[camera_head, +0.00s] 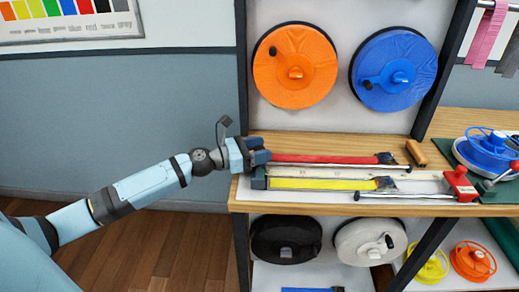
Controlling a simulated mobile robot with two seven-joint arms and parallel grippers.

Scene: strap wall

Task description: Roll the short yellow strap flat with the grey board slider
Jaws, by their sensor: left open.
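The yellow strap (322,183) lies lengthwise on the pale board (420,186) on the bench, with a dark buckle at its right end. A dark grey block (259,180), which looks like the grey board slider, stands at the left end of the board, beside the strap's left end. My left gripper (262,156) is open just above and behind that block, near the left end of a red strap (320,159). I cannot tell whether its fingers touch the block or the red strap. My right gripper is out of view.
A red block (460,184) stands at the board's right end. A wooden piece (416,153) lies behind the board. A blue reel (487,150) stands at the right. Orange (295,66) and blue (393,70) discs hang above the bench. The bench's front edge is close to the board.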

